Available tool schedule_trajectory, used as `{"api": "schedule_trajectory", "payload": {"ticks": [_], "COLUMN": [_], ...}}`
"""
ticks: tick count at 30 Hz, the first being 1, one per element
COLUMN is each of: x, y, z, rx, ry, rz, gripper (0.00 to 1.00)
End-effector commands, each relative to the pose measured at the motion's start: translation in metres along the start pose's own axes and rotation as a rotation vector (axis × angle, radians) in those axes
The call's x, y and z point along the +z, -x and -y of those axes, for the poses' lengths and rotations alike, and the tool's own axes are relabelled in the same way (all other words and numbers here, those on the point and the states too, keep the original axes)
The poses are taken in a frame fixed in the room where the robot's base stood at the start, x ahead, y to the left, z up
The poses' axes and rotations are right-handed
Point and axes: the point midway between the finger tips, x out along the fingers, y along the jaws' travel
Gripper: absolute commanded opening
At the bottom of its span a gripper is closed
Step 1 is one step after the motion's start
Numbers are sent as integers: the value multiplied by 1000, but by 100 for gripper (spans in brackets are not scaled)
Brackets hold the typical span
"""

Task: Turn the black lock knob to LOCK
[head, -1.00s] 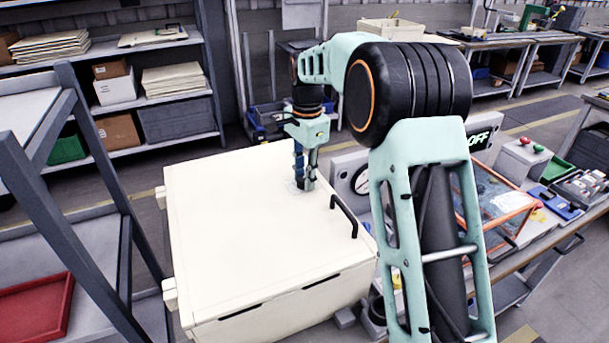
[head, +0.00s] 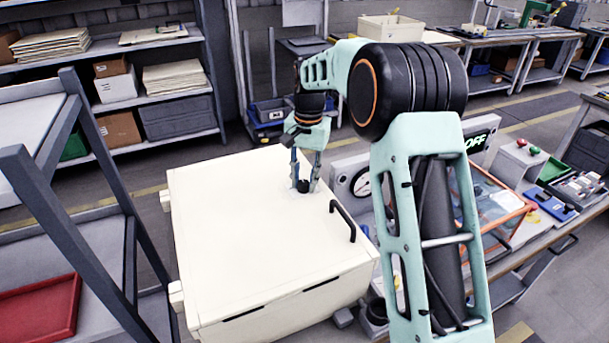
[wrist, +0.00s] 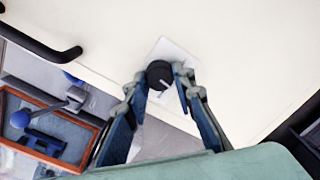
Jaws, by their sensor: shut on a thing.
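The black lock knob (head: 303,187) stands on the top of the cream cabinet (head: 250,235), near its far right corner. In the wrist view the knob (wrist: 159,75) is a round black disc with a pale mark on its lower right side. It sits on a pale square plate (wrist: 174,48); any lettering there is unreadable. My gripper (head: 304,186) reaches down from above with one finger on each side of the knob. In the wrist view my gripper (wrist: 160,76) has its fingertips against the knob's sides, shut on it.
A black bar handle (head: 343,221) rises from the cabinet top near the knob. Dark rack posts stand at the left. The rest of the cabinet top is clear.

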Motion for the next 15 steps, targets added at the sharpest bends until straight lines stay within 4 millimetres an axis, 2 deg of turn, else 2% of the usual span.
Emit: {"api": "schedule_trajectory", "payload": {"ticks": [15], "x": [-1], "y": [2], "z": [1], "rx": [0], "ry": [488], "rz": [23], "gripper": [0]}}
